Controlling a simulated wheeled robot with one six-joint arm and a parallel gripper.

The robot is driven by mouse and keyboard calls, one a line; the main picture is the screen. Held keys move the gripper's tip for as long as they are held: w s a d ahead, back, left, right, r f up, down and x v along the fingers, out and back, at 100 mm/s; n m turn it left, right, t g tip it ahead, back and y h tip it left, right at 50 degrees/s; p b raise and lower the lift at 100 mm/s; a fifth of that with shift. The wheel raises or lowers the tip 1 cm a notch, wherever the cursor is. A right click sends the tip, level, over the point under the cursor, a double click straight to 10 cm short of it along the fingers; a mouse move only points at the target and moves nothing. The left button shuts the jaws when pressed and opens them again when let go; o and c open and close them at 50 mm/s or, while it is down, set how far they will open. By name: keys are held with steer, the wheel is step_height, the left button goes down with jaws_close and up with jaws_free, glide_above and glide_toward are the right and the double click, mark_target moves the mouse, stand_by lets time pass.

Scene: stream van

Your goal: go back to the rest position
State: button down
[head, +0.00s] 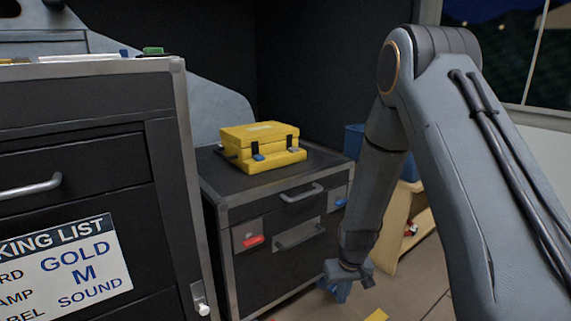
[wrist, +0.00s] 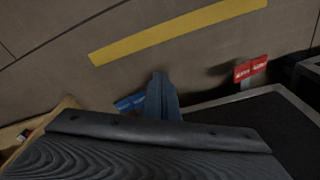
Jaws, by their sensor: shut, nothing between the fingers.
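My gripper (head: 340,293) hangs at the end of my arm, pointing down in front of the low black cabinet's right side in the head view. In the wrist view my gripper (wrist: 160,78) shows its two fingers together, with nothing between them. The fingers are over the floor, apart from the yellow strip (wrist: 180,32). My arm is bent, with its upper link filling the right of the head view.
A yellow case (head: 262,150) sits on the low cabinet (head: 218,182). A taller cabinet (head: 70,110) with a packing list (head: 75,268) stands at left. A blue bin (head: 353,138) and a wooden shelf (head: 397,235) are behind my forearm. Red labels (wrist: 250,68) show in the wrist view.

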steer(key=s+a+r+n+p, duration=0.1)
steer(key=s+a+r, duration=0.65)
steer(key=r, duration=0.35)
steer(key=s+a+r+n+p, duration=0.1)
steer(key=s+a+r, duration=0.6)
steer(key=r, duration=0.4)
steer(key=s+a+r+n+g+y+p, duration=0.1)
steer(key=s+a+r+n, duration=0.1)
steer(key=s+r, duration=0.6)
steer(key=s+a+r+n+g+p, duration=0.15)
steer(key=s+r, duration=0.35)
steer(key=s, duration=0.8)
steer(key=d+r+m+p, duration=0.2)
steer(key=d+r+p, duration=0.4)
steer(key=r+p, duration=0.3)
steer(key=d+r+m+h+p, duration=0.1)
steer(key=d+r+p, duration=0.6)
steer(key=p, duration=0.9)
steer(key=d+r+m+p, duration=0.4)
steer(key=d+r+p, duration=0.3)
steer(key=r+p, duration=0.5)
steer(key=shift+w+d+t+p, duration=0.25)
steer(key=shift+w+t+p, duration=0.05)
steer(key=shift+t, duration=0.15)
